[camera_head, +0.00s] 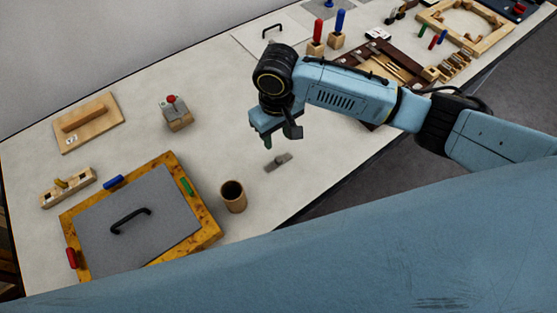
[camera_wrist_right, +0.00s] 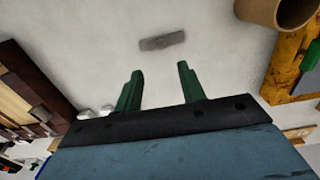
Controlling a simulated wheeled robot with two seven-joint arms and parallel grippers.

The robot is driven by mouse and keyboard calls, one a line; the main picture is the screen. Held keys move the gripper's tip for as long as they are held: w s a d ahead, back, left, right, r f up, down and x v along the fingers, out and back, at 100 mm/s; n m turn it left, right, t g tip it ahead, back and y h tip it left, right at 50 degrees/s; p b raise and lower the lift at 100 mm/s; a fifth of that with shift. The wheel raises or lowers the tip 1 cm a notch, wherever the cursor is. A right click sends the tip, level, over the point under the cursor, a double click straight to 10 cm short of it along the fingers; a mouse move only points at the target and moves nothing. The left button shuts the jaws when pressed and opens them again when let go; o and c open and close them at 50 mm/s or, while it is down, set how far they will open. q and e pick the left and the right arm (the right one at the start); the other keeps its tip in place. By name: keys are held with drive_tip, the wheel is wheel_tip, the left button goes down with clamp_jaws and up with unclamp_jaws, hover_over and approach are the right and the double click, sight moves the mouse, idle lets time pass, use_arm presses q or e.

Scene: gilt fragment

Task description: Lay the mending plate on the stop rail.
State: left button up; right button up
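The mending plate, a small flat grey metal piece (camera_head: 278,162), lies on the pale bench top. It also shows in the right wrist view (camera_wrist_right: 162,41), apart from the fingertips. My right gripper (camera_head: 276,137) hangs above the bench near the plate. In the wrist view its green fingers (camera_wrist_right: 160,70) are spread apart with nothing between them. A raised wooden bar on a light board (camera_head: 84,117) at the far left looks like the stop rail; its top looks bare. My left gripper is not in view.
A brown cup (camera_head: 233,197) stands close to the plate. Beyond it lies a wooden frame (camera_head: 208,231) with a grey, handled panel. A grey-topped block with a red knob (camera_head: 175,114) stands between plate and board. A slotted wooden block (camera_head: 68,187) sits left.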

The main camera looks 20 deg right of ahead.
sight(278, 158)
wheel_tip(278, 158, down, 3)
drive_tip(key=shift+r, duration=0.1)
drive_tip(key=f, duration=0.2)
drive_tip(key=s+f, duration=0.1)
drive_tip(key=f, duration=0.1)
drive_tip(key=shift+a+f, duration=0.1)
drive_tip(key=shift+f, duration=0.55)
clamp_jaws()
